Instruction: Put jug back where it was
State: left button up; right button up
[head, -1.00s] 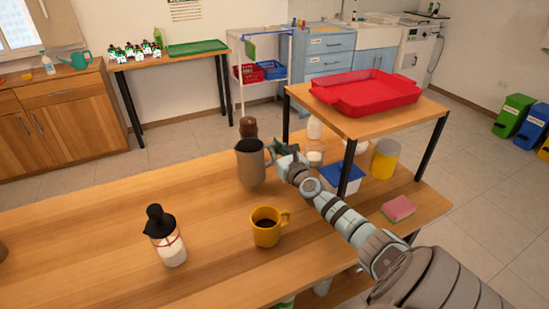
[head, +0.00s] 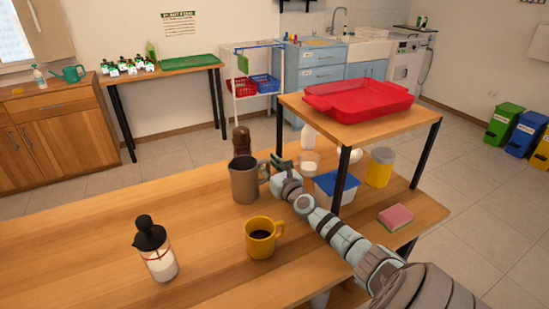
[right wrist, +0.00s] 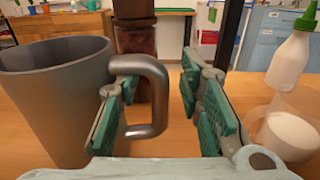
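The grey-brown jug (head: 245,182) stands upright on the wooden table, in front of the dark brown grinder. In the right wrist view the jug (right wrist: 55,105) fills the left side, its handle pointing right. My right gripper (head: 277,165) is at the handle side of the jug. In the right wrist view the gripper (right wrist: 160,105) is open, with the handle's outer bar between its green-padded fingers. The left finger overlaps the handle loop, and the right finger is clear of the bar. My left gripper is not in view.
The grinder (head: 241,141) stands behind the jug. A yellow mug (head: 260,243) and a black-topped dispenser (head: 155,252) stand nearer. A glass of white powder (right wrist: 287,135) and a white bottle (right wrist: 291,60) are right of the gripper. The raised shelf (head: 428,122) holds a red tray (head: 358,104).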

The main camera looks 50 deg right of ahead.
jog(key=p+v, duration=0.3)
jog(key=v, duration=0.9)
jog(key=shift+r, duration=0.1)
